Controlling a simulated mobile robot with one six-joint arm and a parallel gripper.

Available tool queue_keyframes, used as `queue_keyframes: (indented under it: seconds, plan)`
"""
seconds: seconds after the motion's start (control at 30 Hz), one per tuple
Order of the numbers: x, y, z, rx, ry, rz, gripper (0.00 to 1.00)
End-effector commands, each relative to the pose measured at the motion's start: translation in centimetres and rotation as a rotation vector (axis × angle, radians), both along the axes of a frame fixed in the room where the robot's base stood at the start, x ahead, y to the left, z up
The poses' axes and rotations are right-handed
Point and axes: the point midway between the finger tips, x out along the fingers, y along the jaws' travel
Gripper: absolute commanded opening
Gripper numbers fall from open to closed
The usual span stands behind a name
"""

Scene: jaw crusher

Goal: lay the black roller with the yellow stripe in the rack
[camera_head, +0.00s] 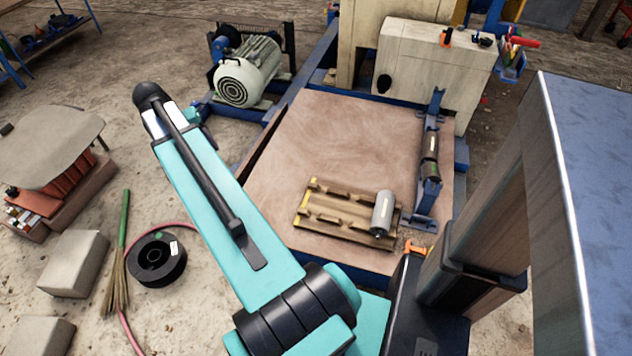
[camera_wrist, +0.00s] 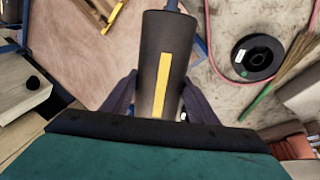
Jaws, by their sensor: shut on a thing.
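In the wrist view my gripper (camera_wrist: 160,88) has one finger on each side of a black roller with a yellow stripe (camera_wrist: 150,58) and is shut on it. The roller's stripe faces the camera, and a shaft end shows at its top. The rack (camera_head: 325,222) is a yellowish wooden frame with notched rails, lying on a brown plate in the head view. A grey roller (camera_head: 382,212) lies at its right end; the slots to the left look empty. The rack's edge also shows at the top left of the wrist view (camera_wrist: 100,12). My gripper is hidden in the head view.
A blue bracket (camera_head: 428,190) with dark rollers stands right of the rack. A motor (camera_head: 248,72) stands behind. A black spool (camera_head: 157,259), a broom (camera_head: 117,270) and grey blocks (camera_head: 73,263) lie on the floor at left. The brown plate (camera_head: 320,130) is clear behind the rack.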

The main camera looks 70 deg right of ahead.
Motion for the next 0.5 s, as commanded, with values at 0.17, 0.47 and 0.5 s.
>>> queue_keyframes:
  seconds: [0.17,0.47,0.5]
  plan:
    - [-3.7,-4.1,-3.5,0.003,0.046,-0.113,0.00]
    - [-10.6,-9.8,-8.7,0.019,0.123,-0.293,0.00]
    - [-11.5,-10.4,-9.3,0.022,0.132,-0.316,0.00]
